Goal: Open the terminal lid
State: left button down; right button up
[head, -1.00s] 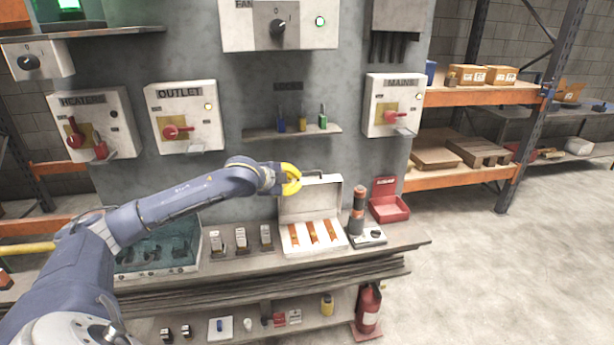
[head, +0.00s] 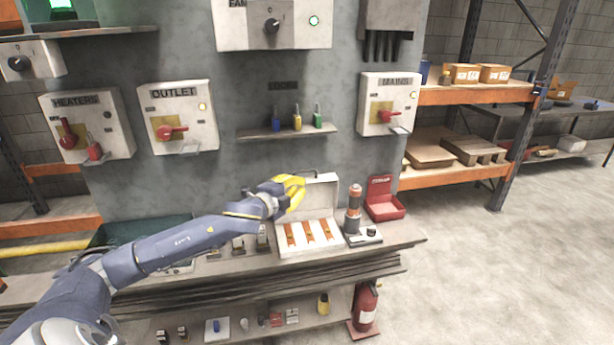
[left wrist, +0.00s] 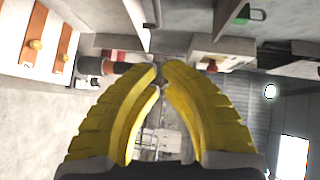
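The terminal box (head: 310,253) is a white case on the bench, with three orange strips inside. Its lid (head: 322,201) stands raised at the back, with a dark handle on its upper edge. My left gripper (head: 300,190) is in front of the lid's left part and hides some of it. In the left wrist view the yellow fingers (left wrist: 162,68) come together at the tips with nothing seen between them. The lid's pale edge (left wrist: 140,22) and the orange strips (left wrist: 37,45) show beyond them. Whether the fingers touch the lid I cannot tell. My right gripper is not in view.
A grey and orange cylindrical device (head: 353,208) and an open red box (head: 384,200) stand right of the terminal box. A small shelf (head: 262,133) with padlocks is on the wall above. My left arm covers part of the bench's left side.

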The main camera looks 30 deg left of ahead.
aim_at(305, 178)
pick_arm(q)
jog(key=shift+w+a+f, duration=0.3)
jog(key=shift+w+a, duration=0.15)
jog(key=shift+w, duration=1.2)
jog(key=shift+w+a+f, duration=0.3)
jog(key=shift+w+a, duration=0.2)
jog(key=shift+w, duration=1.1)
jog(key=shift+w+a+f, duration=0.3)
jog(key=shift+w+a, duration=0.15)
jog(key=shift+w, duration=1.2)
jog(key=shift+w+a+r, duration=0.2)
jog(key=shift+w+a, duration=0.6)
jog(key=shift+w+a+r, duration=0.2)
jog(key=shift+w+a, duration=0.55)
